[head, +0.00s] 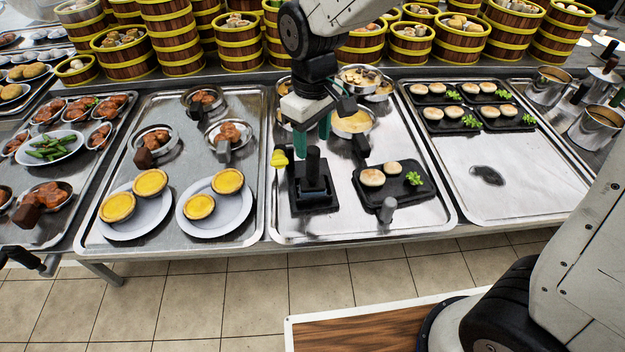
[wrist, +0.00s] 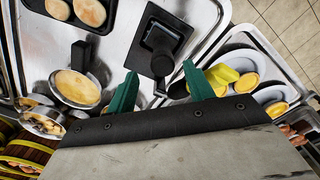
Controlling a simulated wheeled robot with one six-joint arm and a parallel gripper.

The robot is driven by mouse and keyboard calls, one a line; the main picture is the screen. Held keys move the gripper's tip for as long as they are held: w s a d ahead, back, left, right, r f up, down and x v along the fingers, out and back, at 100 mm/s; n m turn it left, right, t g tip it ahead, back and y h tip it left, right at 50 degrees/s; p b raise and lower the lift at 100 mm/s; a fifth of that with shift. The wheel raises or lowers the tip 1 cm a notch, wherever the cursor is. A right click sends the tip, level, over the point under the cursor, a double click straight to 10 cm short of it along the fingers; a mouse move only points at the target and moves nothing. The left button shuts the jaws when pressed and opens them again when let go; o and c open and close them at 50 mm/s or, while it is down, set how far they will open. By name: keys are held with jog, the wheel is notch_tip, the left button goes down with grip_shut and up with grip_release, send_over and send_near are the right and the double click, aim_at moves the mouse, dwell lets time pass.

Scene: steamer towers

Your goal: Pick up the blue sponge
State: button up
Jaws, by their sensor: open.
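In the wrist view my gripper (wrist: 160,78) has the two green fingertips either side of a gap. A black square object with an upright handle (head: 313,178) stands on the tray just in front of the fingers; it also shows in the wrist view (wrist: 162,52). A small yellow thing (head: 279,158) lies left of the fingers, and it shows beyond one fingertip in the wrist view (wrist: 222,76).
Pans of food (head: 352,122) stand close behind my gripper. A black plate with buns (head: 395,182) lies to the right. Egg tarts on white plates (head: 212,212) are on the left tray. Steamer towers (head: 170,35) line the back.

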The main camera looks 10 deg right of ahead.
aim_at(312, 160)
jog(key=f, duration=0.6)
jog(key=shift+s+f, duration=0.15)
jog(key=shift+s, duration=0.1)
grip_shut()
